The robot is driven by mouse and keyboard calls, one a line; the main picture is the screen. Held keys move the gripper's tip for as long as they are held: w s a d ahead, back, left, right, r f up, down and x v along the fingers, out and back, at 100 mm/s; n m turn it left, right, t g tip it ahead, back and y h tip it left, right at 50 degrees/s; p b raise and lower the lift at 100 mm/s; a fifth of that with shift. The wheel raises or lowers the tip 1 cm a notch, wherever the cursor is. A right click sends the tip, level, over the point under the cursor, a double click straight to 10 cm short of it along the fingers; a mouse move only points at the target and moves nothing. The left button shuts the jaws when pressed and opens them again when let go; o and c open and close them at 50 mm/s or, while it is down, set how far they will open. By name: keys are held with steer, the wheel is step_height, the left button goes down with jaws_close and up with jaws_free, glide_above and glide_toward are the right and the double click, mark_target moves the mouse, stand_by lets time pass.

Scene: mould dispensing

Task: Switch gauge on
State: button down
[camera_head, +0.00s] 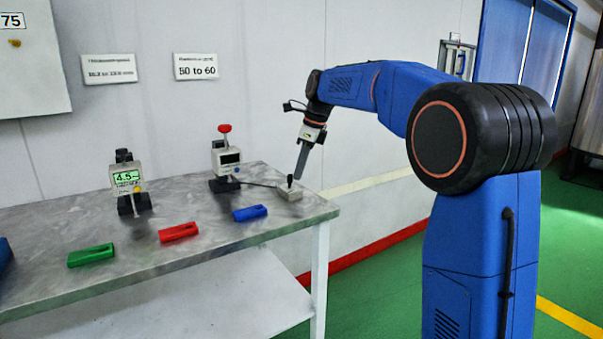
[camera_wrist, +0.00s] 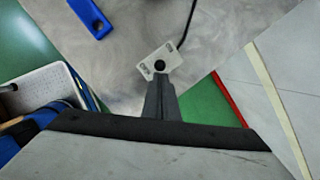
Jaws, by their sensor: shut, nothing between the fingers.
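A small light-grey switch box (camera_head: 289,193) with a black upright lever (camera_head: 290,180) sits at the right end of the metal table, and a cable runs from it towards a gauge. The grey gauge (camera_head: 228,161) with a red knob on top has a dark display. My gripper (camera_head: 299,176) is shut and empty, pointing down just beside the lever; I cannot tell whether it touches. In the wrist view the switch box (camera_wrist: 158,61) lies straight ahead of the shut fingertips (camera_wrist: 161,78), with its round black lever end (camera_wrist: 159,65) right at them.
A second gauge (camera_head: 127,180) with a lit green display reading about 4.5 stands further left. Green (camera_head: 91,255), red (camera_head: 179,232) and blue (camera_head: 249,213) handles lie along the table (camera_head: 215,235). A wall stands behind; the sign "50 to 60" (camera_head: 196,67) hangs on it.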

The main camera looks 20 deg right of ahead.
steer(key=shift+w, duration=0.25)
steer(key=shift+w+a+r, duration=0.2)
steer(key=shift+w+a, duration=0.05)
steer(key=shift+w, duration=0.25)
steer(key=shift+r, duration=0.2)
steer(key=shift+r, duration=0.6)
